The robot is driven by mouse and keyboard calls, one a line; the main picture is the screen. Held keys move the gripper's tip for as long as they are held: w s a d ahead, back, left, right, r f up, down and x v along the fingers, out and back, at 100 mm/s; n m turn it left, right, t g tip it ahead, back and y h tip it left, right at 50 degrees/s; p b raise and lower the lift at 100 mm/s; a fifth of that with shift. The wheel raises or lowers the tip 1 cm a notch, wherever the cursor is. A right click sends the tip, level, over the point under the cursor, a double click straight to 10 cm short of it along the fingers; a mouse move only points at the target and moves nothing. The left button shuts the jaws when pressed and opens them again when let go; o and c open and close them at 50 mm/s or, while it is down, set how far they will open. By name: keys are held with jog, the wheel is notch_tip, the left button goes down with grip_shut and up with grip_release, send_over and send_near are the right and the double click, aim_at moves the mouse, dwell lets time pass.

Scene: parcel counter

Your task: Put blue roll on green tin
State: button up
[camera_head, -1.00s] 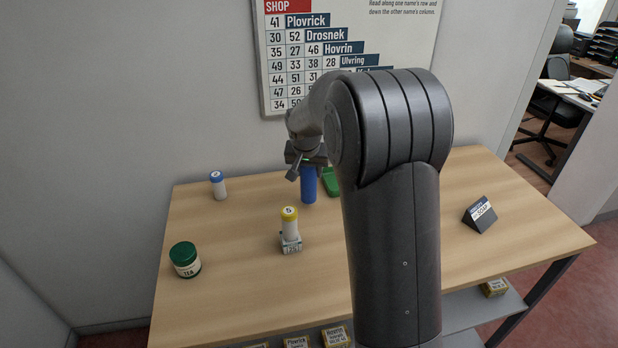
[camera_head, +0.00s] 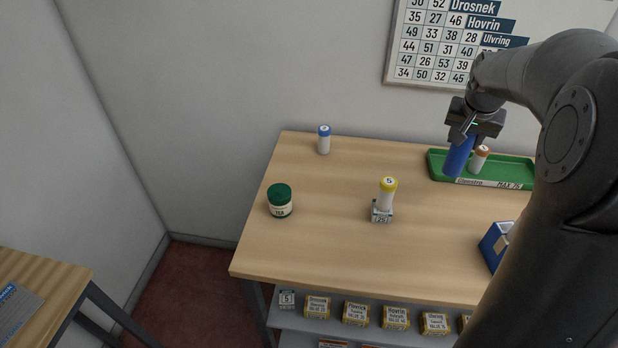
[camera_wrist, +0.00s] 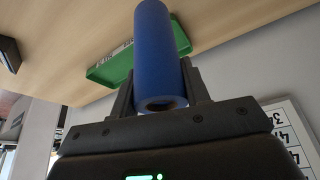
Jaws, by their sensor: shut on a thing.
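A blue roll (camera_head: 459,157) is in my gripper (camera_head: 478,122), held tilted in front of the green tray's left end. In the wrist view the blue roll (camera_wrist: 158,55) sits between my two fingers (camera_wrist: 160,95). The green tin (camera_head: 280,201), a round jar with a dark green lid and a white label reading TEA, stands upright at the left front of the table. My gripper is well to the right of the tin and higher. The tin does not show in the wrist view.
A green tray (camera_head: 509,185) holds a white bottle with a brown cap (camera_head: 479,158). A blue-capped bottle (camera_head: 324,140) stands at the back left. A yellow-capped bottle (camera_head: 387,193) stands mid-table. A blue box (camera_head: 495,246) is at right. Table between tin and yellow-capped bottle is clear.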

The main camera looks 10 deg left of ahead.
jog(key=s+a+r+n+y, duration=0.1)
jog(key=s+a+r+n, duration=0.15)
jog(key=a, duration=0.75)
jog(key=s+a+r+n+y, duration=0.2)
jog(key=s+a+n, duration=0.2)
jog(key=a, duration=0.7)
jog(key=s+a+r+n+y, duration=0.1)
jog(key=s+a+r+n, duration=0.25)
jog(key=a, duration=0.65)
jog(key=a+f, duration=1.1)
jog(key=f, duration=0.1)
jog(key=shift+a, duration=0.35)
jog(key=shift+w, duration=0.1)
jog(key=shift+f, duration=0.1)
jog(key=o, duration=1)
jog(key=shift+o, duration=0.2)
